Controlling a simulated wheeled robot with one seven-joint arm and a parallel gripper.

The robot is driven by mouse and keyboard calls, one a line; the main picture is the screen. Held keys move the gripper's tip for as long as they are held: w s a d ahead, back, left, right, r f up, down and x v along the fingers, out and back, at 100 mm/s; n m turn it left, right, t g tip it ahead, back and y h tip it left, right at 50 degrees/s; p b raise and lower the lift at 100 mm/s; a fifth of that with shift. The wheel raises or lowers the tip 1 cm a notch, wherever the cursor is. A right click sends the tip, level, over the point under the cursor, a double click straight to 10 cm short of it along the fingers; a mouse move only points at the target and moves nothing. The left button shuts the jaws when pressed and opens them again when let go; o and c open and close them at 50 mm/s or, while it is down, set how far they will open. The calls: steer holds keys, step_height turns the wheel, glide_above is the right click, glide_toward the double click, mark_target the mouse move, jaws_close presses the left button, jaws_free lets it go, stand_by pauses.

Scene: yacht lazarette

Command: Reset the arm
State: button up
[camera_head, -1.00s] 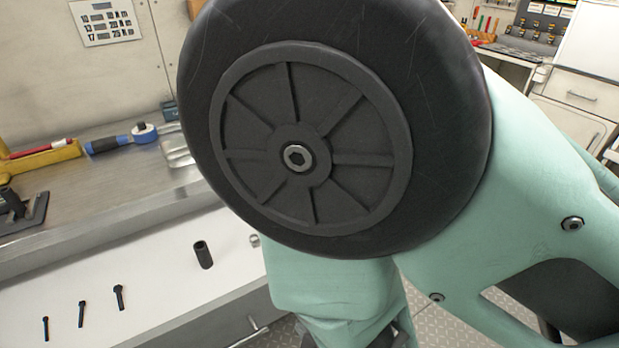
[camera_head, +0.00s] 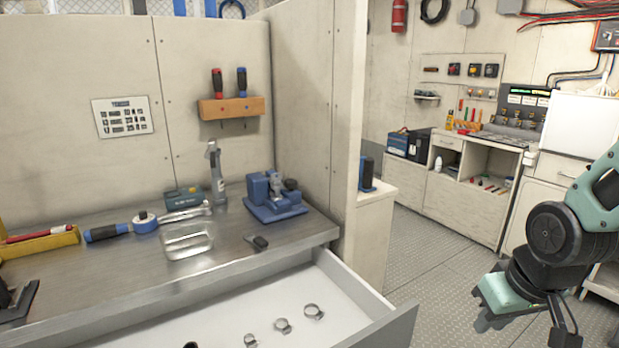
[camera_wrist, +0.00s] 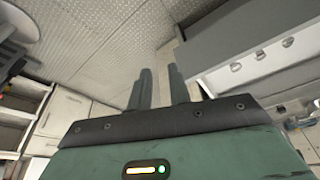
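My arm (camera_head: 570,235) is folded at the right side of the head view, over the floor and clear of the bench. My gripper (camera_head: 495,323) hangs low at its end, with dark fingers below a pale green body. In the wrist view the two fingers of my gripper (camera_wrist: 160,68) stand apart with a gap between them. Nothing shows between the fingers. The gripper is to the right of the open drawer (camera_head: 372,335) and apart from it.
A steel bench (camera_head: 230,255) holds a blue vise (camera_head: 272,195), a blue-handled tool (camera_head: 120,230) and a metal tray (camera_head: 187,241). Several ring clamps (camera_head: 283,325) lie in the drawer, which juts out. A partition (camera_head: 315,120) stands at the bench's right end. Floor (camera_head: 430,270) is open beyond.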

steer(key=s+d+r+m, duration=0.2)
steer(key=d, duration=0.2)
steer(key=s+a+r+n+g, duration=0.1)
steer(key=s+a+n, duration=0.3)
steer(key=a, duration=0.5)
steer(key=s+a+r+n+g+p, duration=0.1)
steer(key=s+a+n, duration=0.3)
steer(key=s+a, duration=0.5)
steer(key=shift+a+r+g, duration=0.4)
steer(key=shift+r+g, duration=0.05)
steer(key=shift+g, duration=0.25)
